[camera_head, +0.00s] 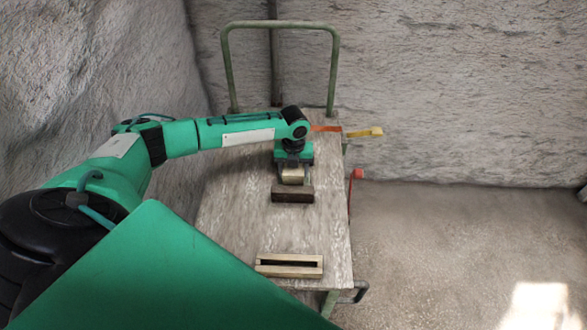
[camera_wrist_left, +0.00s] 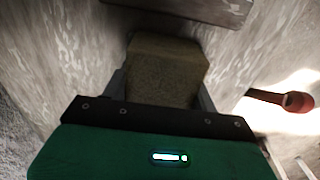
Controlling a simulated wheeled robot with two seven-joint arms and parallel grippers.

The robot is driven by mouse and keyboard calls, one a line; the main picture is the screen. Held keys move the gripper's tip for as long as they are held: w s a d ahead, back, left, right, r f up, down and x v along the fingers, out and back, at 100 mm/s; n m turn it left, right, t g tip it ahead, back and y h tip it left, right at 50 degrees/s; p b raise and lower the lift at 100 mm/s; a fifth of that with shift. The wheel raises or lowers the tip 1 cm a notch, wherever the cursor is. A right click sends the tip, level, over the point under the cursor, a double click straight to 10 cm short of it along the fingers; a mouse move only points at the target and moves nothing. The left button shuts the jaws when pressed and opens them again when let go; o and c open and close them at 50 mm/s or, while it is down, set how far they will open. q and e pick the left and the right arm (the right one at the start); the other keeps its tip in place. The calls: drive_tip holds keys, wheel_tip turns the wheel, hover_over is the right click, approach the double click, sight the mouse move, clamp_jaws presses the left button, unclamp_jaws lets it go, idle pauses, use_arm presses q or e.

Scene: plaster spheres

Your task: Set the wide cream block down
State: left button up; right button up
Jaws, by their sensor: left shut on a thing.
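My left gripper (camera_head: 293,168) reaches over the wooden top of a trolley (camera_head: 230,215) and points down. It is shut on the wide cream block (camera_head: 292,180). In the left wrist view the block (camera_wrist_left: 167,70) sits between the two fingers, its near end hidden by the gripper body. In the head view the block's upper part is hidden by the gripper. I cannot tell whether its underside touches the trolley top. My right gripper is in neither view.
A dark brown block (camera_head: 292,195) lies just in front of the held block. A slotted pale wooden piece (camera_head: 289,271) lies near the front edge. Orange (camera_head: 326,128) and yellow (camera_head: 364,132) pieces and a red-ended handle (camera_head: 357,174) show at the right edge. Between the brown block and slotted piece is clear.

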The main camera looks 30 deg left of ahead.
use_arm(q)
drive_tip(key=shift+r+p, duration=0.1)
drive_tip(key=shift+p, duration=0.7)
idle(0.8)
drive_tip(key=shift+f, duration=0.7)
idle(0.6)
drive_tip(key=o, duration=1.6)
drive_tip(key=shift+o, duration=0.3)
drive_tip(key=shift+s+f+b, duration=0.1)
drive_tip(key=shift+b, duration=0.2)
drive_tip(key=shift+r+p, duration=2.05)
drive_tip(key=shift+p, duration=0.05)
